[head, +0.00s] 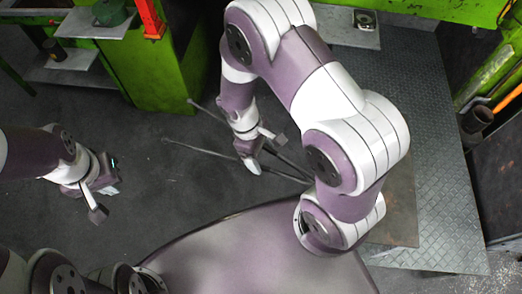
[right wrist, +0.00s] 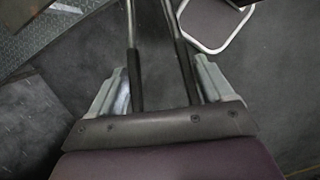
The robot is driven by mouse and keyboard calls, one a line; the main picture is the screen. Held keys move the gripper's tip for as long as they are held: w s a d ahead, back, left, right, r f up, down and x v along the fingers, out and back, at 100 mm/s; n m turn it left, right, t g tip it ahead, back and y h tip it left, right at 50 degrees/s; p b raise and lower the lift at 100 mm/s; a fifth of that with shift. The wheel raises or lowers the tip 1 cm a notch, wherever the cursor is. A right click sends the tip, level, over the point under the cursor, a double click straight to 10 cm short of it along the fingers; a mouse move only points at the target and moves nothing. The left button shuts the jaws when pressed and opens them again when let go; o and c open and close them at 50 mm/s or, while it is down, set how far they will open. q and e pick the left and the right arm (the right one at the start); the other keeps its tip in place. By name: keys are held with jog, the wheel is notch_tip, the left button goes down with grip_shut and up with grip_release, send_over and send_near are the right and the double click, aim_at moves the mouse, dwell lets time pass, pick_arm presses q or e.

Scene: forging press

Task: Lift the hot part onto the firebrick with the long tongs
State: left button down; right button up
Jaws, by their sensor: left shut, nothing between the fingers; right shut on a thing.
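The long tongs (head: 200,149) show in the head view as two thin dark rods that spread to the left and run right until my right arm hides them. My right gripper (head: 253,163) is shut on the tongs, and their two handles (right wrist: 135,80) lie between its fingers in the right wrist view. The jaw end of the tongs cannot be made out. My left gripper (head: 114,180) is shut and empty above the dark floor at the left, apart from the tongs. I cannot pick out the hot part or the firebrick; my right arm covers much of the middle.
A green machine frame (head: 165,75) with grey shelves (head: 75,65) stands at the back left. Tread plate (head: 440,215) and a dark cylinder (head: 478,119) are at the right. The left floor is clear.

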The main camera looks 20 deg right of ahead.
notch_tip(320, 180, up, 5)
jog(key=p, duration=0.4)
jog(key=shift+f, duration=0.15)
dwell(0.6)
grip_shut()
jog(key=w+a+r, duration=0.2)
jog(key=w+a, duration=0.9)
jog(key=w, duration=0.1)
jog(key=shift+w+a, duration=0.25)
jog(key=shift+a, duration=0.15)
